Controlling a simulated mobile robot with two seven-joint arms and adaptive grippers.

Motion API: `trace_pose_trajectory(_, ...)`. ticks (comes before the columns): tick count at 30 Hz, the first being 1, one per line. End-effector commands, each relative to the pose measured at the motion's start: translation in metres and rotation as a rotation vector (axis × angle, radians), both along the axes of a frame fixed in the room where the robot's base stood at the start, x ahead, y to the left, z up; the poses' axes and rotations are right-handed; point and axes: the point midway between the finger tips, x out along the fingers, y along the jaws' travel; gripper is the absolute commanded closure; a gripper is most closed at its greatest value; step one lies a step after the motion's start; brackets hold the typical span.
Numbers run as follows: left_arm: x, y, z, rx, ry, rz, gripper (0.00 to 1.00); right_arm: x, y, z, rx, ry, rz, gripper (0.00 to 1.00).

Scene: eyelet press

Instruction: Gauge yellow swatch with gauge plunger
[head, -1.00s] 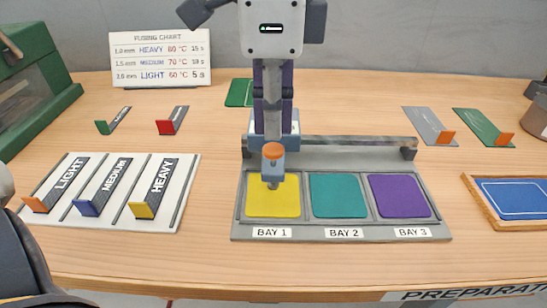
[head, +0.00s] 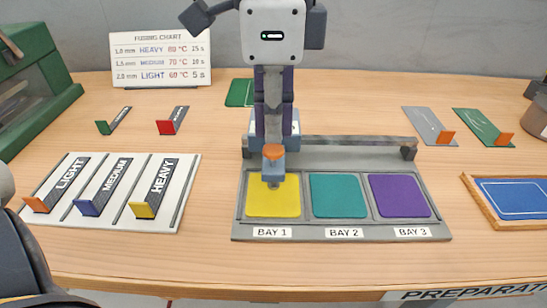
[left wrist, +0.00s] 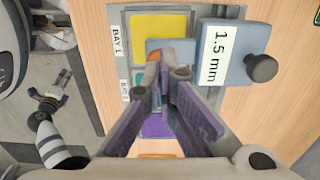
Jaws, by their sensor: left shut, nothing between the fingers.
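The yellow swatch (head: 273,199) lies flat in Bay 1, and it also shows in the left wrist view (left wrist: 160,28). The gauge (head: 273,170), a grey-blue block with an orange plunger cap (head: 274,152), reaches over the back part of the swatch. Its plate reads "1.5 mm" in the left wrist view (left wrist: 232,55). My left gripper (head: 272,139) points down with its purple fingers shut and empty, its tips at the plunger cap. Whether they touch it I cannot tell. My right gripper (left wrist: 48,100) seems to show small at the left of the wrist view, its jaws unclear.
Teal (head: 337,195) and purple (head: 398,195) swatches lie in Bays 2 and 3. A white rack (head: 187,185) with LIGHT, MEDIUM and HEAVY pieces stands left. A blue wood-framed tray (head: 515,198) is at right. A fusing chart (head: 160,58) stands behind. The front table strip is clear.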

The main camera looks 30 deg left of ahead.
Motion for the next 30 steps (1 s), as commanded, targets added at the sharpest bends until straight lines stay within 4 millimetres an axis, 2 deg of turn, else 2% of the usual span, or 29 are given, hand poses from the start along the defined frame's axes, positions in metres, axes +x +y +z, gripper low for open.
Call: trace_pose_trajectory(30,0.000,0.000,-0.026,0.002,0.000,0.000,1.00,0.005,0.000,0.004,0.000,-0.017,0.000,0.58)
